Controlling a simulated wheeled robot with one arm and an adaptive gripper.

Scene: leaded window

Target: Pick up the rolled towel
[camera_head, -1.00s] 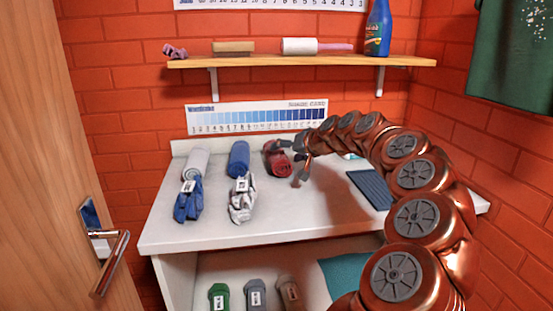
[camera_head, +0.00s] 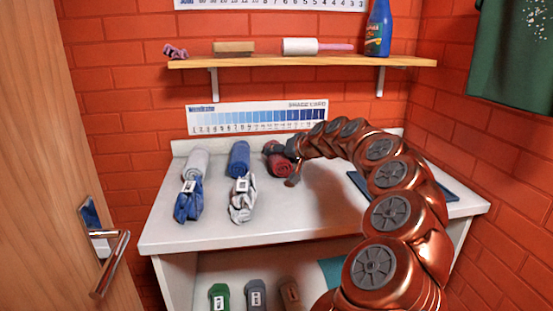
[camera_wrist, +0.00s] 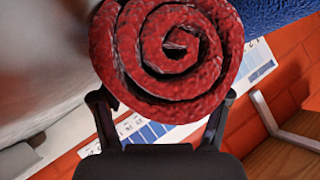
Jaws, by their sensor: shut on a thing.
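A red rolled towel (camera_head: 276,160) is at the back of the white counter, right of a blue rolled towel (camera_head: 239,159) and a white rolled towel (camera_head: 196,163). My gripper (camera_head: 291,166) is at the red roll's right side in the head view. In the wrist view, the red towel's spiral end (camera_wrist: 170,45) fills the space between the two dark fingers of my gripper (camera_wrist: 165,105), which is shut on it. The fingers' far parts are hidden by the roll. I cannot tell whether the roll touches the counter.
On the white counter (camera_head: 290,222), a blue bundle (camera_head: 188,203) and a white-grey bundle (camera_head: 242,201) lie in front of the rolls. A dark ridged mat (camera_head: 440,190) is partly behind my arm. A wooden shelf (camera_head: 300,62) hangs above. A door (camera_head: 90,150) stands at left.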

